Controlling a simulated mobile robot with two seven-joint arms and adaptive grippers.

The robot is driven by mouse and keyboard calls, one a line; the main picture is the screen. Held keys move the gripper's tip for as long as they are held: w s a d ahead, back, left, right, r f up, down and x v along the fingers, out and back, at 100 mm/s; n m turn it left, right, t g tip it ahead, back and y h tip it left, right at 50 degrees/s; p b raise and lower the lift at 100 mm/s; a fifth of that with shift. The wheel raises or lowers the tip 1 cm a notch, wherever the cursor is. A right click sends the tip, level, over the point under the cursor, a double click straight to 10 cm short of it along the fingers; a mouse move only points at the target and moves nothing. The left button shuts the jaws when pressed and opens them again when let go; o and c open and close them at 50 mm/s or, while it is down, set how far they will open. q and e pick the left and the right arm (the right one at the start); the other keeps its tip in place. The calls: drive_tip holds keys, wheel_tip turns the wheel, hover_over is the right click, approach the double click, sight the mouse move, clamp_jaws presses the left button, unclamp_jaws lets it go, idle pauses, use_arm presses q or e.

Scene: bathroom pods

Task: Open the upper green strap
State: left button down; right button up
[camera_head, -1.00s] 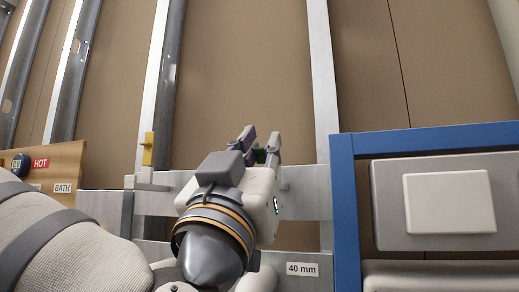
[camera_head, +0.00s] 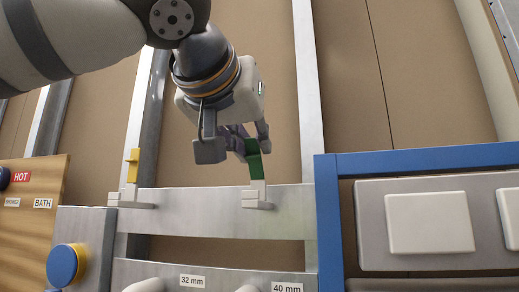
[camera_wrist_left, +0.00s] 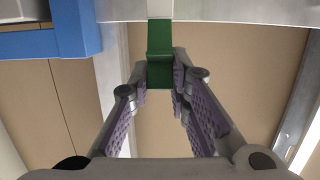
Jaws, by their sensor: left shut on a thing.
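The green strap (camera_head: 254,160) stands up from a pale clip (camera_head: 257,197) on the upper metal crossbar in the head view. My left gripper (camera_head: 246,142) comes from above, pointing down, with its fingertips shut on the strap's upper part. In the left wrist view the green strap (camera_wrist_left: 159,50) runs down from the bar to between the fingertips (camera_wrist_left: 160,78). The fingers partly hide its free end. My right gripper is not in view.
A yellow strap (camera_head: 132,165) stands on a similar clip to the left. A blue frame (camera_head: 328,220) around a grey panel is close on the right. A blue-yellow knob (camera_head: 66,265) and a wooden panel (camera_head: 30,215) are at lower left. Pipes show at the bottom edge.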

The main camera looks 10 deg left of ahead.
use_arm(q)
drive_tip(key=g, duration=0.1)
drive_tip(key=w+g, duration=0.1)
drive_tip(key=g, duration=0.1)
drive_tip(key=shift+w+d+r, duration=0.1)
drive_tip(key=shift+w+r, duration=0.1)
drive_tip(key=shift+w, duration=0.05)
drive_tip(key=shift+w+g, duration=0.35)
drive_tip(key=shift+g, duration=0.35)
drive_tip(key=shift+w+f, duration=0.1)
drive_tip(key=shift+f, duration=0.05)
drive_tip(key=c, duration=1.5)
unclamp_jaws()
drive_tip(key=shift+r, duration=0.2)
drive_tip(key=v, duration=0.7)
drive_tip(key=shift+r, duration=0.15)
